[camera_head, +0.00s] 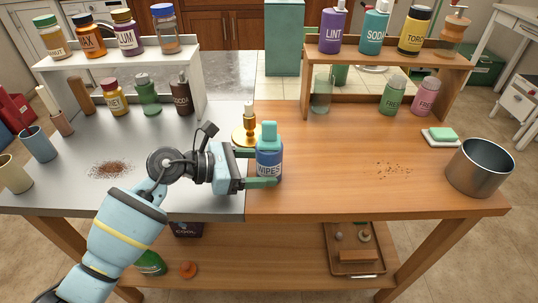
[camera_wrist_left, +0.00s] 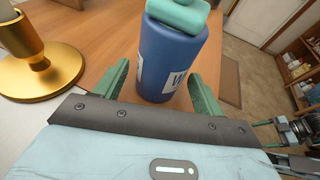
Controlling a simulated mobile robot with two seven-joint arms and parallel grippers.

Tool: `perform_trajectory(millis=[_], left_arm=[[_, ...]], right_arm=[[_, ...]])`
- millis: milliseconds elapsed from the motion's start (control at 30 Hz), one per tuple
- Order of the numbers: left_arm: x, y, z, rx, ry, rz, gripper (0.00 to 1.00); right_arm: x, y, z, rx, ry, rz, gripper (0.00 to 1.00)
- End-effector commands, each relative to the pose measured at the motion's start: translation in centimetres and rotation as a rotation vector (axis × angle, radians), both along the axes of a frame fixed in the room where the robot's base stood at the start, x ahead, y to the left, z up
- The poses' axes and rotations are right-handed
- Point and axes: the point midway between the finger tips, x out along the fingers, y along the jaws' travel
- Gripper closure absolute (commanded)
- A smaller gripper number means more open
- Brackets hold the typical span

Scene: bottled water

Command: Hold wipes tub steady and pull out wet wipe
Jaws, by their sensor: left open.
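The wipes tub (camera_head: 269,165) is a blue bottle-shaped container with a teal top and a white WIPES label. It stands upright near the middle of the table, just right of the seam between grey and wooden tops. It also shows in the left wrist view (camera_wrist_left: 172,55). No wet wipe can be made out at its top. My left gripper (camera_head: 262,170) is open, with a green finger on either side of the tub's lower body. In the left wrist view, gaps show between the fingers (camera_wrist_left: 160,80) and the tub.
A gold candlestick (camera_head: 246,132) stands close behind and left of the tub. Shelves with bottles stand at the back on both sides. Wooden tabletop right of the tub is mostly clear, with crumbs (camera_head: 393,169).

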Motion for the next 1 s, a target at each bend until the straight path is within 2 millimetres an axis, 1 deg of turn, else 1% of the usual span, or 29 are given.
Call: perform_trajectory(millis=[100, 200, 533, 567, 767, 1000], left_arm=[[0.21, -0.86, -0.31, -0.001, 0.000, -0.001, 0.31], [0.36, -1.19, -0.38, -0.001, 0.000, 0.000, 0.31], [0.41, -1.35, -0.38, -0.001, -0.001, 0.000, 0.31], [0.41, -1.35, -0.38, -0.001, 0.000, 0.000, 0.33], [0.39, -1.34, -0.38, -0.001, 0.000, 0.000, 0.59], [0.38, -1.33, -0.40, -0.001, 0.000, 0.000, 0.61]], right_arm=[[0.18, -0.07, -0.27, -0.002, -0.003, 0.003, 0.23], [0.38, -0.12, -0.31, -0.004, -0.006, 0.005, 0.23], [0.59, -0.17, -0.26, -0.004, -0.011, 0.007, 0.23], [0.59, -0.17, -0.25, -0.004, -0.011, 0.007, 0.23], [0.39, -0.15, -0.26, -0.004, -0.007, 0.006, 0.23], [-0.08, -0.02, -0.28, -0.001, 0.001, 0.001, 0.23]])
